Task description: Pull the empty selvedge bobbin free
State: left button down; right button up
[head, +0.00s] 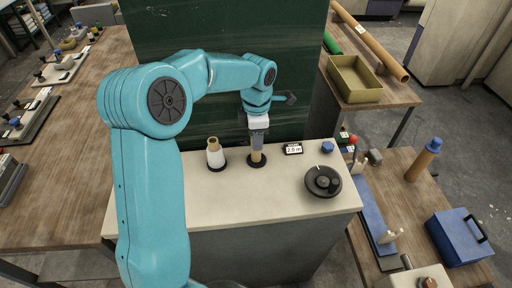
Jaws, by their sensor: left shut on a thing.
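The empty selvedge bobbin (257,158), a bare brown tube, stands upright at the dark round holder (257,166) on the pale cabinet top. My left gripper (258,143) points down from above and is shut on the bobbin's upper part, hiding its top. The bobbin's lower end shows at the holder; I cannot tell whether there is a gap. A second bobbin (215,155) wound with white yarn stands on its own dark base to the left, apart from the gripper. My right gripper is not in view.
A small display (293,149) reading 2.0 m, a blue knob (327,147) and a black round dial (323,181) sit to the right on the cabinet top. A dark green panel (220,70) rises behind. The cabinet's front strip (265,202) is clear.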

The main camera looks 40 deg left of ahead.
pick_arm(q)
jog(key=c, duration=0.7)
grip_release()
jog(key=shift+w, duration=0.1)
jog(key=shift+c, duration=0.2)
notch_tip(320, 180, up, 16)
jog(key=p, duration=0.1)
jog(key=shift+r, duration=0.2)
